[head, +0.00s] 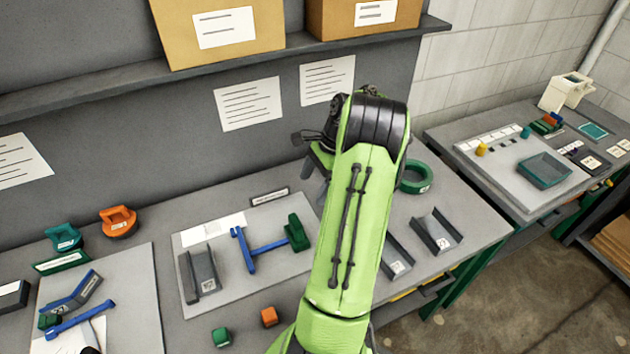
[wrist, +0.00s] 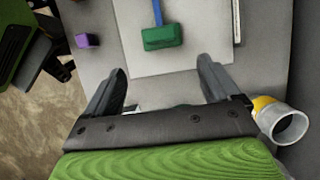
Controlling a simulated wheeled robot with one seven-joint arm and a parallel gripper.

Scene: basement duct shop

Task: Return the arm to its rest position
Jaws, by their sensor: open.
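My green arm reaches up across the middle of the head view, with its wrist bent at the top. My gripper (wrist: 160,82) is open in the wrist view, and its two dark fingers stand apart with nothing gripped between them. In the head view the gripper is mostly hidden behind the arm, above the workbench (head: 455,205). A blue bar tool with a green end block (head: 297,232) lies on a light grey board (head: 290,268). The green block also shows beyond the fingertips in the wrist view (wrist: 163,37).
Grey channel pieces (head: 199,274) and a green ring (head: 414,177) lie on the bench. A shelf (head: 110,86) with boxes runs behind. In the wrist view, a grey pipe piece (wrist: 284,124) is beside the gripper.

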